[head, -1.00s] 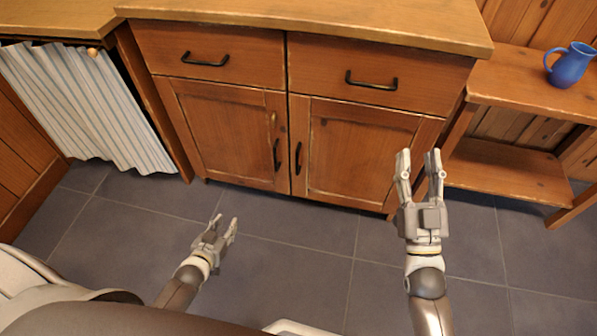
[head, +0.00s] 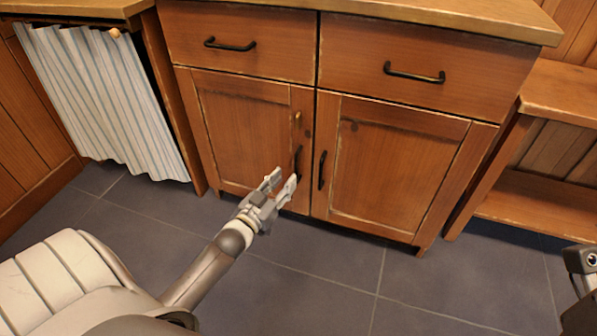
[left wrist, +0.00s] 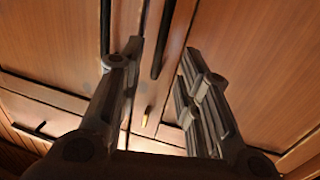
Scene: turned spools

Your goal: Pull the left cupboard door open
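The left cupboard door (head: 245,130) is brown wood and shut, with a dark upright bar handle (head: 298,160) near its right edge. My left gripper (head: 284,177) is open and empty, just in front of the lower part of this handle. In the left wrist view, which looks upside down, the handle (left wrist: 163,38) appears between the two open fingertips (left wrist: 160,54). I cannot tell whether they touch it.
The shut right door (head: 395,165) has its own handle (head: 322,170) close beside the left one. Two drawers with dark handles (head: 230,44) sit above. A striped curtain (head: 100,100) hangs at left, a wooden shelf (head: 545,205) stands at right. The tiled floor in front is clear.

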